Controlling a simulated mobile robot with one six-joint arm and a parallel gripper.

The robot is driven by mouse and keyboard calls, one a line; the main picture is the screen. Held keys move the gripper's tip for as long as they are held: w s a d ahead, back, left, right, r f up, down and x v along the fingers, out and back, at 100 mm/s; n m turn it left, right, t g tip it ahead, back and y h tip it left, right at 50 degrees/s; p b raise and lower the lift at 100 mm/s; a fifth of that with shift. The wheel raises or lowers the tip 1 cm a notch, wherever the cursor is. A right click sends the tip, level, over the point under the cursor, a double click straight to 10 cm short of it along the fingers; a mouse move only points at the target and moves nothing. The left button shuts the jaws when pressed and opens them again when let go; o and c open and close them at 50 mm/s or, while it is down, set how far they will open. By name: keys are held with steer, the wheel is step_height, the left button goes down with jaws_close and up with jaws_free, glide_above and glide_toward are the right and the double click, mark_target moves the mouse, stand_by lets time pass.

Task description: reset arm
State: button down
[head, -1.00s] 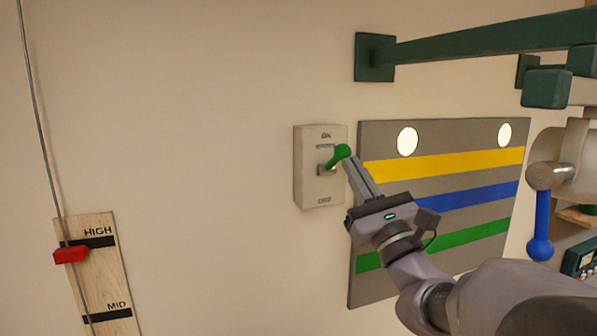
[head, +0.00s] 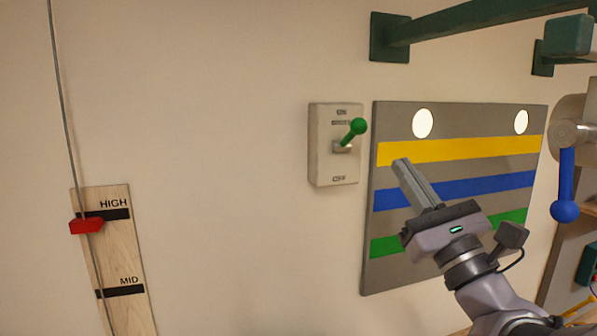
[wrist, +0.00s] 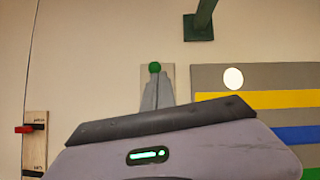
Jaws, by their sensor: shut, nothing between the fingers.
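My gripper (head: 402,165) is shut and empty in the head view, in front of the striped grey panel. It is to the right of and below the switch box (head: 324,166), clear of it. The box has a lever with a green ball (head: 358,126), tilted up toward the ON label. In the wrist view my shut fingers (wrist: 157,80) overlap the switch box, and the green ball (wrist: 155,67) shows just above their tips.
The grey panel (head: 390,180) has yellow, blue and green stripes and two white discs. A green bar (head: 470,20) juts from the wall above it. A blue-knobbed lever (head: 565,190) hangs at right. A red marker (head: 86,226) sits at HIGH on a wooden scale at left. Wall between is bare.

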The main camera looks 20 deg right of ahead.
steer(key=shift+s, duration=1.1)
steer(key=shift+w, duration=0.1)
